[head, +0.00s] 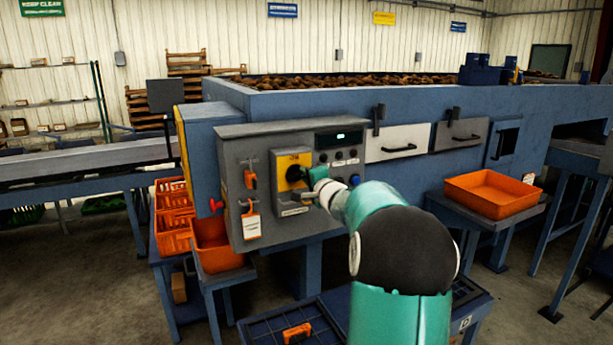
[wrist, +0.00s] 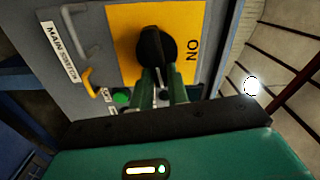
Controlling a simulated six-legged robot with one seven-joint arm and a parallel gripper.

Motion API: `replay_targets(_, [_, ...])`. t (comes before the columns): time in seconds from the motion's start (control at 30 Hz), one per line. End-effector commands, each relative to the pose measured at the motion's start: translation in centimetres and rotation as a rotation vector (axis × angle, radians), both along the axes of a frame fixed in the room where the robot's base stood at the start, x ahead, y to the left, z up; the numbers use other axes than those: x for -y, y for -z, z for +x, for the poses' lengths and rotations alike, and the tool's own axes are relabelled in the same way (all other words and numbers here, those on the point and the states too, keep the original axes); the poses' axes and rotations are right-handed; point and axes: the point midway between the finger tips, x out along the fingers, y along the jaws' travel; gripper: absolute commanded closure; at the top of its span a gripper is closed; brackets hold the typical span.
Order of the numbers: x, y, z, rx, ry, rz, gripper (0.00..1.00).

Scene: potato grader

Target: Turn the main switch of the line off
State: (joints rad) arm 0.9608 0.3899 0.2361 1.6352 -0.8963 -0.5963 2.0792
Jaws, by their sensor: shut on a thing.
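The main switch is a black knob (wrist: 155,45) on a yellow plate (wrist: 118,20) with the word ON printed beside the knob. It sits on the grey control cabinet (head: 235,150), where the yellow plate (head: 283,161) also shows in the head view. My gripper (wrist: 161,78) has its green fingers closed on the knob. In the head view my gripper (head: 308,177) reaches the plate from the right and partly covers the knob. The knob's exact angle is hard to tell. A white label (wrist: 62,52) beginning with MAIN is on the panel.
A red knob (head: 215,205) sticks out at the cabinet's left side. An orange tray (head: 490,193) stands at right.

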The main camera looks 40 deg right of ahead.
Motion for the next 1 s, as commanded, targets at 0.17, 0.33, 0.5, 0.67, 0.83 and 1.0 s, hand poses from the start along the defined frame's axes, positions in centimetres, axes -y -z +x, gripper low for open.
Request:
replay_targets(0.17, [0.08,0.12,-0.02,0.032,0.001,0.104,1.00])
replay_targets(0.33, [0.09,0.24,-0.03,0.050,0.001,0.167,1.00])
replay_targets(0.5, [0.05,0.29,0.00,0.059,0.001,0.196,1.00])
replay_targets(0.67, [0.03,0.30,0.01,0.061,0.000,0.204,1.00])
replay_targets(0.83, [0.03,0.32,0.01,0.061,0.000,0.204,1.00])
replay_targets(1.0, [0.02,0.33,0.01,0.061,0.000,0.203,0.68])
